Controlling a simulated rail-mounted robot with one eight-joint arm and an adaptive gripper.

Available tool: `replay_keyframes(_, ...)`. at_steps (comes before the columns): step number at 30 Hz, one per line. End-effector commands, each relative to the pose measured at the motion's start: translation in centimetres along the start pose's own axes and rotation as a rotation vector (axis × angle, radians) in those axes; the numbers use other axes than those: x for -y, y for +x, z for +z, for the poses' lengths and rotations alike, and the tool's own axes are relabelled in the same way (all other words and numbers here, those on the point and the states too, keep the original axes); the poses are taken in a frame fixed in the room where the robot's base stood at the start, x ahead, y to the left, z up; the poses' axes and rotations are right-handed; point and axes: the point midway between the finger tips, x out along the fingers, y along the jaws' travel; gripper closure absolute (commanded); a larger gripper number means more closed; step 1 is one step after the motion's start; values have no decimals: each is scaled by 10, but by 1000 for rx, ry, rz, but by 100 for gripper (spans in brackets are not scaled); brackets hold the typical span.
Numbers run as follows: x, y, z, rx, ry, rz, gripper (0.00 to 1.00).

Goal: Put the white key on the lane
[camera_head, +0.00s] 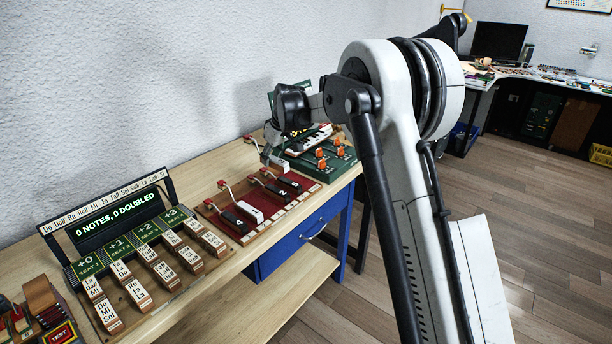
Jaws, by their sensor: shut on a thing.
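My gripper (272,150) is small in the head view, low over the far end of the red lane board (262,226), beside the green board. It is shut on a small piece with a pale end (278,163), which looks like a white key; the gripper and wrist hide most of it. Another white key (249,209) lies on the red board between dark keys. A black key (235,222) lies to its left, and more dark keys (290,184) lie to its right. I cannot tell whether the held piece touches the board.
Red-tipped levers (224,185) stand along the board's back edge. A green board (342,160) with orange parts and a small keyboard stands close to the right. A display reading "0 NOTES, 0 DOUBLED" (118,222) and labelled blocks (139,292) are at left. The wall is close behind.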

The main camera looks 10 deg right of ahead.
Motion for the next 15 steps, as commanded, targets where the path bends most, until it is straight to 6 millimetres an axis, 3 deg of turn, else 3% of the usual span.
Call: replay_keyframes(15,-95,50,27,0,1,0,100)
